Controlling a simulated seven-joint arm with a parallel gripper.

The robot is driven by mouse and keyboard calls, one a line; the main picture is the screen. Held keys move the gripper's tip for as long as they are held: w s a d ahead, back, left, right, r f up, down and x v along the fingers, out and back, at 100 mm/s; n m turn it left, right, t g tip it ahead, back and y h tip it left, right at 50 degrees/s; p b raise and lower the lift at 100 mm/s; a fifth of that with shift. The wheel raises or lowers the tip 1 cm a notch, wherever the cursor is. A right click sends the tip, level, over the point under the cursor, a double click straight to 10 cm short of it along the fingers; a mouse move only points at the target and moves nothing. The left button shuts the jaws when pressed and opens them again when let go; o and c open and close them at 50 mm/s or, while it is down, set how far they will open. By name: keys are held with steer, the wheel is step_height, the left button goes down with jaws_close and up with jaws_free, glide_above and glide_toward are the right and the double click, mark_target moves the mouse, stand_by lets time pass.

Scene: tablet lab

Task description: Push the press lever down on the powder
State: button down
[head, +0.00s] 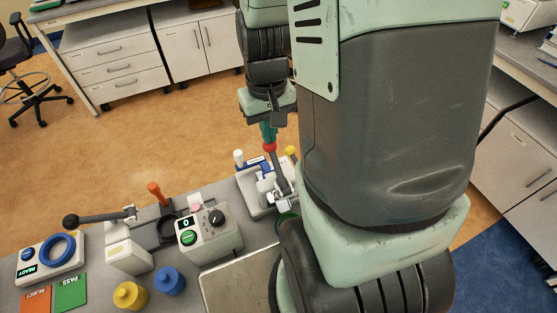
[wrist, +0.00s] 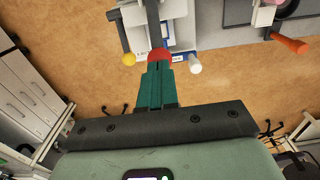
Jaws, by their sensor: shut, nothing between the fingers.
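The press (head: 256,200) is a pale device at the back edge of the bench, with a grey lever (head: 280,172) tipped by a red knob (head: 270,147). The lever is raised, slanting up and away from the press. My gripper (head: 269,140) is shut and empty, its teal fingers pointing down right at the red knob. In the wrist view the fingertips (wrist: 160,64) overlap the red knob (wrist: 160,55), and the lever (wrist: 153,14) runs on beyond it. I cannot tell whether they touch. No powder is visible; my arm hides part of the press.
A white knob (head: 239,156) and a yellow knob (head: 291,151) stand beside the lever. Left of the press are a control box (head: 222,238), an orange handle (head: 154,193), a black-handled device (head: 128,257), and blue (head: 171,284) and yellow (head: 130,297) weights. Open floor lies behind the bench.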

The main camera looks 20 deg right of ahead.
steer(key=shift+r, duration=0.1)
steer(key=shift+s+r, duration=0.25)
steer(key=shift+r, duration=0.3)
steer(key=shift+r, duration=2.55)
steer(key=s+a+r+t, duration=0.2)
steer(key=s+r, duration=0.3)
steer(key=r, duration=0.3)
steer(key=s+a+r+t, duration=0.2)
steer(key=s+r, duration=0.3)
steer(key=r, duration=0.4)
steer(key=shift+s+a+r+t, duration=0.25)
steer(key=shift+s+a+t, duration=0.1)
steer(key=shift+t, duration=0.45)
